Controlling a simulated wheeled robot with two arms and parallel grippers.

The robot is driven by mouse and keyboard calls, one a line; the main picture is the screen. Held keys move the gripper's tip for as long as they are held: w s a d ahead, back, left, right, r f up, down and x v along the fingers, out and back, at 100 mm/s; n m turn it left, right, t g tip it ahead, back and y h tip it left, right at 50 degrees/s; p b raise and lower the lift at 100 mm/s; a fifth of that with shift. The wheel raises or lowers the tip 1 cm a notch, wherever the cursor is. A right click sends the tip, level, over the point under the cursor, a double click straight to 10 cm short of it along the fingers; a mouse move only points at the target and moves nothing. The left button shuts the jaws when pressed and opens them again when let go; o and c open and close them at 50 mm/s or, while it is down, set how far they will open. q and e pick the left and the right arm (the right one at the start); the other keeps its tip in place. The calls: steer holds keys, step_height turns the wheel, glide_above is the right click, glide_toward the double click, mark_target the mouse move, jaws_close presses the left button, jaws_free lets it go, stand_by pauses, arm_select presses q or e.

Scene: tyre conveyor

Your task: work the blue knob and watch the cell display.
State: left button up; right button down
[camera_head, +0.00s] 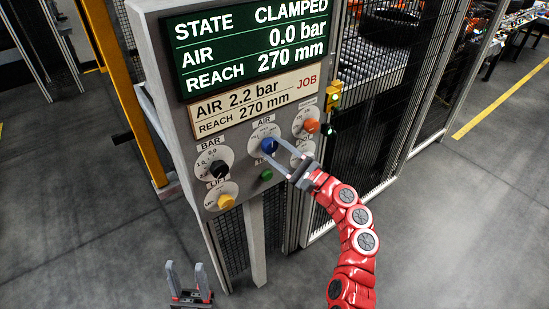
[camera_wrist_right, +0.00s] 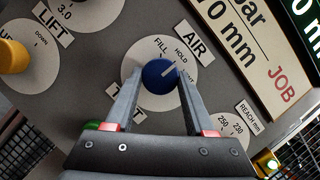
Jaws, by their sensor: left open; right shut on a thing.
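The blue knob (camera_head: 268,146) sits on the AIR dial of the grey panel. In the right wrist view the blue knob (camera_wrist_right: 159,78) carries a white mark that points roughly toward HOLD; FILL is to its left and a third label is partly hidden. My right gripper (camera_wrist_right: 159,71) is shut on the knob, one finger on each side. The cell display (camera_head: 253,40) reads STATE CLAMPED, AIR 0.0 bar, REACH 270 mm. My left gripper (camera_head: 185,266) is open and empty, low in front of the panel.
A JOB card (camera_head: 255,101) reads AIR 2.2 bar, REACH 270 mm. A black knob (camera_head: 219,169), a yellow knob (camera_head: 226,201), an orange knob (camera_head: 311,125) and a green button (camera_head: 266,175) are close by. Mesh fencing (camera_head: 365,110) stands behind. The floor at right is clear.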

steer(key=n+g+b, duration=0.2)
steer(key=n+b, duration=0.1)
steer(key=n, duration=0.2)
steer(key=shift+d+n+b, duration=0.1)
steer(key=shift+n+b, duration=0.2)
steer(key=shift+r+n+g+h+b, duration=0.1)
steer(key=shift+n+g+h+b, duration=0.3)
steer(key=shift+n+b, duration=0.55)
steer(key=shift+r+n+g+h+b, duration=0.1)
steer(key=shift+n+g+h+b, duration=0.4)
steer(key=shift+n, duration=0.75)
steer(key=shift+c, duration=1.3)
jaws_free()
steer(key=b+v, duration=0.3)
steer(key=v, duration=1.4)
steer(key=shift+d+f, duration=0.15)
steer(key=shift+f, duration=0.05)
